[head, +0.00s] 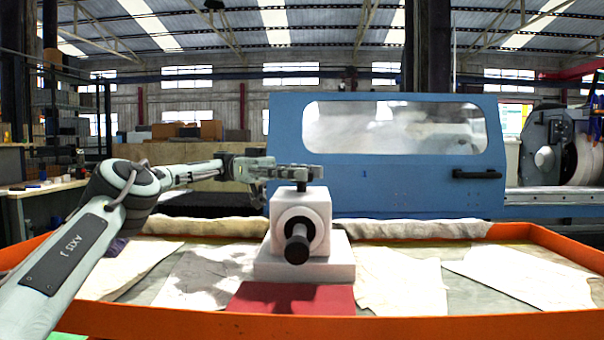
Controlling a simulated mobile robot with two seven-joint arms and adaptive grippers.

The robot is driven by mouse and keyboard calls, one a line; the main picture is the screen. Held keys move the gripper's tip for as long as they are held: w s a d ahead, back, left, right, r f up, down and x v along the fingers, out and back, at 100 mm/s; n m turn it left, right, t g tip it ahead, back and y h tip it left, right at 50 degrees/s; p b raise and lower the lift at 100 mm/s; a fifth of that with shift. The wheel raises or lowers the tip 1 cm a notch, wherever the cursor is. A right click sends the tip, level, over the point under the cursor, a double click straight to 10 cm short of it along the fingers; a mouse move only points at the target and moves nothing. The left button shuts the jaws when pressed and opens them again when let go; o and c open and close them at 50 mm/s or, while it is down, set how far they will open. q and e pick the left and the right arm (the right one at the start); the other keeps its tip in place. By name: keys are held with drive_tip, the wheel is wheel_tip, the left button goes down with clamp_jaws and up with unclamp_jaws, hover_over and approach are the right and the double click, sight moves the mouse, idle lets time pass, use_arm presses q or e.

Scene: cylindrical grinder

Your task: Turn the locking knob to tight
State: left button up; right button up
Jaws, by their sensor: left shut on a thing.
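A pale block-shaped fixture (283,208) stands upright on a wider pale base (305,268) in the middle of the head view. A small dark knob (301,187) sticks up from its top; only its lower part shows below my fingers. My left gripper (303,173) reaches in from the left, level, and is shut on this top knob. A black round handle (297,248) points toward me from the fixture's front face, clear of the gripper. I cannot read any tight or loose marking. My right gripper is not in view.
The fixture stands in an orange-rimmed tray (200,325) with pale cloths (400,283) around it and a red mat (292,298) in front. A blue machine door (400,185) with a window and black handle (477,174) stands close behind.

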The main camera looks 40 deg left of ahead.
use_arm(q)
drive_tip(key=o, duration=1.2)
drive_tip(key=shift+s+n+t, duration=0.1)
drive_tip(key=shift+n+t, duration=0.2)
drive_tip(key=shift+t, duration=0.2)
